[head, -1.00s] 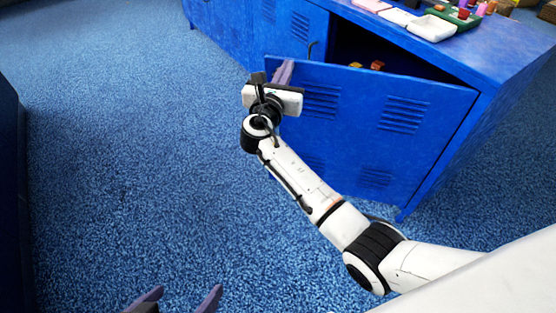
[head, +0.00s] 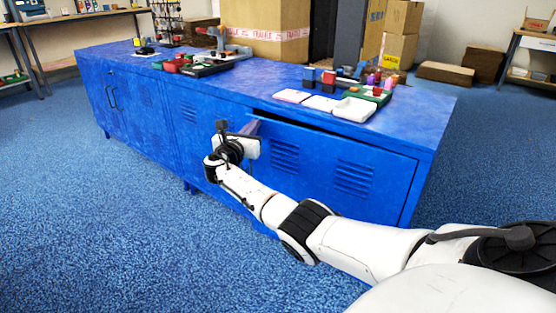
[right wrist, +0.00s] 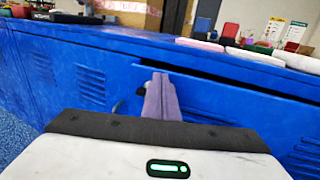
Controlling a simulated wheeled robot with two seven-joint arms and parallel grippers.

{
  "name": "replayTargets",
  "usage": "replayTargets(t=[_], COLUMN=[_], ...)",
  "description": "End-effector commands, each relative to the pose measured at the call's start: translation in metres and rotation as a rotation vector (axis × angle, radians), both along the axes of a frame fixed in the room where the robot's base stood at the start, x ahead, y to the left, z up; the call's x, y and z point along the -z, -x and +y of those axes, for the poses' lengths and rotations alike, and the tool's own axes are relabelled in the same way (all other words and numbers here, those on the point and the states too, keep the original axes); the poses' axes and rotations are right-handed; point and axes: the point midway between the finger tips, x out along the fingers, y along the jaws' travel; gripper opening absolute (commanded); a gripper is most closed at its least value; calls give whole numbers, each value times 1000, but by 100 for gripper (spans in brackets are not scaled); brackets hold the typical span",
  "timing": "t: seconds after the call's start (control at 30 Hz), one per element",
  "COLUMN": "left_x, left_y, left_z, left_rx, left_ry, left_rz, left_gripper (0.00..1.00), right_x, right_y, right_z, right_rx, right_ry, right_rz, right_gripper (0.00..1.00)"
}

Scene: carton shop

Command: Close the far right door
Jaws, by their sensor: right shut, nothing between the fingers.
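The far right door (head: 320,172) of the blue cabinet is ajar. A dark gap shows along its top, widest at its left, free end; its right end meets the cabinet's right side. In the right wrist view the door (right wrist: 235,108) also stands out from the cabinet, with a dark gap above it. My right gripper (head: 251,128) is shut and empty at the door's free upper left edge. Its purple fingers (right wrist: 160,98) overlap that edge in the wrist view; I cannot tell whether they touch. A handle is partly hidden behind the fingers. My left gripper is out of view.
The left cabinet doors (head: 125,103) look shut. Blue carpet (head: 80,215) in front is clear.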

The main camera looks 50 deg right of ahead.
Motion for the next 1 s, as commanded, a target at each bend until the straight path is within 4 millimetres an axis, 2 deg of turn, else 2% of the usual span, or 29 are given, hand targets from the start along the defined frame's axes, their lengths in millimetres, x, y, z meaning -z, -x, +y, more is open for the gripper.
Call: replayTargets(t=[0.1, 0.2, 0.63, 0.77, 0.83, 1.0], left_x=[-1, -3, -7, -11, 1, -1], left_y=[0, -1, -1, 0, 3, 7], left_z=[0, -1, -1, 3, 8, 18], left_rx=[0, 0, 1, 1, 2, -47], left_ry=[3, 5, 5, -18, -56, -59], left_rz=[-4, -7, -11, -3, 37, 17], left_gripper=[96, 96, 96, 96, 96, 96], right_x=[0, 0, 0, -3, -5, -3], right_y=[5, 6, 5, 6, 8, 11], right_z=[-15, -19, -16, -5, 6, 44], right_rx=[11, 14, 11, 10, 11, 13], right_ry=[1, 0, 0, 0, 0, -1], right_rz=[0, 1, 1, 3, 3, 2], right_gripper=[0, 0, 0, 0, 0, 0])
